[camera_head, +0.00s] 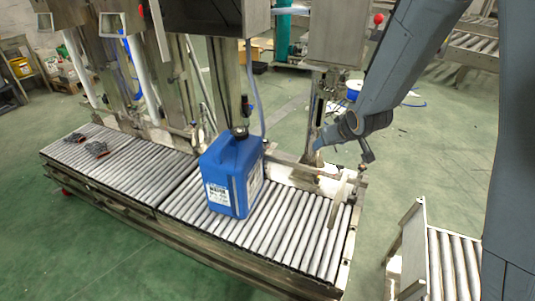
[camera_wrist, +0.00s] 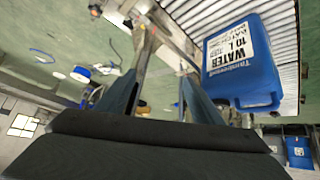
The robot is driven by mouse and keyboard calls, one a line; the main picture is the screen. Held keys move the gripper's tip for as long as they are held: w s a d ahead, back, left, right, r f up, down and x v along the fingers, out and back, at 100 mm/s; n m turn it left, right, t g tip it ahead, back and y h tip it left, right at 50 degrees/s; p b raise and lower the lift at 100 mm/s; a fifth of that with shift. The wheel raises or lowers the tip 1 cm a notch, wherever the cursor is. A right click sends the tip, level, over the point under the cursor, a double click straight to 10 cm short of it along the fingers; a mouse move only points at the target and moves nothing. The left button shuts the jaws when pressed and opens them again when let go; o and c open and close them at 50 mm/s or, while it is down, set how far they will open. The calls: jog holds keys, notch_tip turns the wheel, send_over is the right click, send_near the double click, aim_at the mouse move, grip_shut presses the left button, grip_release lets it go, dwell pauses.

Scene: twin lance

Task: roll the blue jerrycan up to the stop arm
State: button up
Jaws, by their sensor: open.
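The blue jerrycan (camera_head: 232,178) stands upright on the roller conveyor (camera_head: 285,235), near its middle, with a dark cap and a white label. In the wrist view the jerrycan (camera_wrist: 245,65) is at the upper right, its label reading water, 10 L. My gripper (camera_head: 319,143) is right of the jerrycan and apart from it, near the metal fittings over the conveyor's far side. In the wrist view my gripper (camera_wrist: 162,80) is open, with nothing between its fingers. A narrow metal bar (camera_head: 340,200) at the conveyor's right end may be the stop arm; I cannot tell for sure.
Metal columns, hoses and nozzles of the filling machine (camera_head: 229,85) line the conveyor's far side. Two dark grey and red items (camera_head: 95,148) lie on the left rollers. A second roller section (camera_head: 450,262) stands at the lower right. The rollers right of the jerrycan look clear.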

jog(key=w+a+f+n+t+y+b, duration=0.35)
jog(key=w+a+f, duration=0.25)
jog(key=w+a, duration=0.4)
jog(key=n+y+b, duration=0.3)
jog(key=y, duration=0.6)
send_near(246, 136)
jog(key=shift+g, duration=0.35)
jog(key=x, duration=1)
jog(key=shift+w+a+r, duration=0.1)
jog(key=shift+w+a, duration=0.05)
jog(key=c, duration=1.1)
jog(key=shift+m+t+h, duration=0.45)
jog(key=shift+t, duration=0.15)
jog(key=shift+s+d+p, duration=1)
jog(key=shift+s+d, duration=0.15)
jog(key=shift+d, duration=2)
jog(key=shift+s+d+p, duration=0.95)
jog(key=shift+s+d, duration=0.15)
jog(key=shift+d, duration=2.1)
jog(key=shift+s+d+p, duration=1)
jog(key=shift+s+d, duration=0.15)
jog(key=shift+d, duration=2)
